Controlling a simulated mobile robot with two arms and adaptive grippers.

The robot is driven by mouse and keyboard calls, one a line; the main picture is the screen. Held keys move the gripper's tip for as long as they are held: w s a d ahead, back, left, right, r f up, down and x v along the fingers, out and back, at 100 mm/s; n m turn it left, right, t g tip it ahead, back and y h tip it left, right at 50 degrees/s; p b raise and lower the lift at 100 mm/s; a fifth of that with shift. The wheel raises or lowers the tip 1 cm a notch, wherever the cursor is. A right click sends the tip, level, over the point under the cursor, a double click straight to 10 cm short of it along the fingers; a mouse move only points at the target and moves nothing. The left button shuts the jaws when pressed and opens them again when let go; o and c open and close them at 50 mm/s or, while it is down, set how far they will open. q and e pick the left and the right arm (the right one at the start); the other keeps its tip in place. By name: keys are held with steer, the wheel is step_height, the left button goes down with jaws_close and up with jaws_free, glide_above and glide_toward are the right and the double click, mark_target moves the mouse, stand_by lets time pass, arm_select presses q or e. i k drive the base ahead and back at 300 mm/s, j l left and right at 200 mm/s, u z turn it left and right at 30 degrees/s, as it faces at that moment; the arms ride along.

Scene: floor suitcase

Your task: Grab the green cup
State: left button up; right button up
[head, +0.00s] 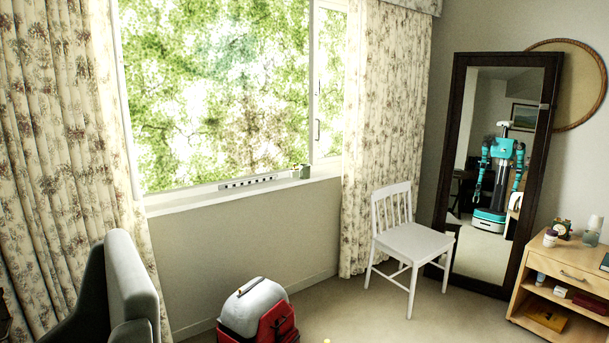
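I cannot clearly make out a green cup. A small whitish and green item (301,171) sits on the windowsill, also too small to identify. Neither of my grippers shows directly. The mirror (492,170) reflects my teal body with both arms, too small to read the grippers.
A white chair (414,243) stands before the mirror. A red and grey suitcase or bag (257,308) is on the floor. A grey armchair (130,285) is at the left. The wooden cabinet (562,272) holds several small items. Carpet between suitcase and cabinet looks mostly clear.

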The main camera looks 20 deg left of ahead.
mark_target(304, 169)
steer(key=u, duration=0.25)
steer(key=i+j+z, duration=0.1)
steer(key=i, duration=0.5)
steer(key=i+j, duration=0.1)
steer(key=i, duration=0.5)
steer(key=i+l+z, duration=0.2)
steer(key=i+z, duration=0.15)
steer(key=i, duration=0.2)
steer(key=i+z, duration=0.35)
steer(key=i, duration=0.15)
steer(key=i+j+z, duration=0.1)
steer(key=i+z, duration=0.3)
steer(key=i, duration=0.15)
steer(key=i+j+u, duration=0.1)
steer(key=i+u, duration=0.3)
steer(key=i+l+u, duration=0.1)
steer(key=i+u, duration=0.3)
steer(key=i+l+u, duration=0.2)
steer(key=i+u, duration=0.2)
steer(key=i, duration=0.2)
